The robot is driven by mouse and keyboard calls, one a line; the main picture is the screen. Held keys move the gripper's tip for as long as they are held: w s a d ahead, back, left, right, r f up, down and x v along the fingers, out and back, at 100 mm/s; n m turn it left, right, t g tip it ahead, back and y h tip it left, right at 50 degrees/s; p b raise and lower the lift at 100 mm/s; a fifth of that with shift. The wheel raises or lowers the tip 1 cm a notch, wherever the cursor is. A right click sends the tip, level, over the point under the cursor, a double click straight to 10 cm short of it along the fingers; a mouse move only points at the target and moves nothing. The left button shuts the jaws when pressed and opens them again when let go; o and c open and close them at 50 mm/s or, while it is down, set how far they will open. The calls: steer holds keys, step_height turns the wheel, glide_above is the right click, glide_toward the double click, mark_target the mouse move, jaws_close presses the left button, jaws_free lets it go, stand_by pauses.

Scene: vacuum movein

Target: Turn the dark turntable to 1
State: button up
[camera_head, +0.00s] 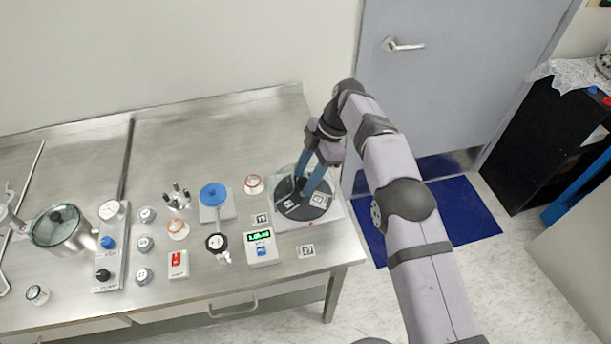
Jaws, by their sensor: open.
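The dark turntable (290,211) sits on a pale base (330,219) near the right end of the steel bench. It is a dark disc under a clear glass-like cover or dish, with small white labels on its top. The label digits are too small to read for certain. My gripper (302,189) reaches down over the turntable with its two blue fingers apart. The fingertips are at or just above the disc; I cannot tell whether they touch it. The gripper hides part of the disc's back side.
Left of the turntable stand a white box with a green display (261,247), a blue round-topped device (213,195) and a small jar (254,184). Marker tags lie near the front edge. A pot (60,230) and a valve panel (110,250) are farther left. The bench's back middle is clear.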

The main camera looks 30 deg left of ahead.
steer(key=v, duration=0.4)
steer(key=shift+w+r, duration=0.1)
steer(key=shift+r, duration=0.15)
steer(key=shift+w+d+r+p, duration=0.1)
steer(key=shift+d+r+p, duration=0.05)
steer(key=shift+r+p, duration=0.5)
steer(key=shift+w+d+r+p, duration=0.25)
steer(key=shift+r+p, duration=0.2)
steer(key=shift+p, duration=0.5)
steer(key=shift+f, duration=0.1)
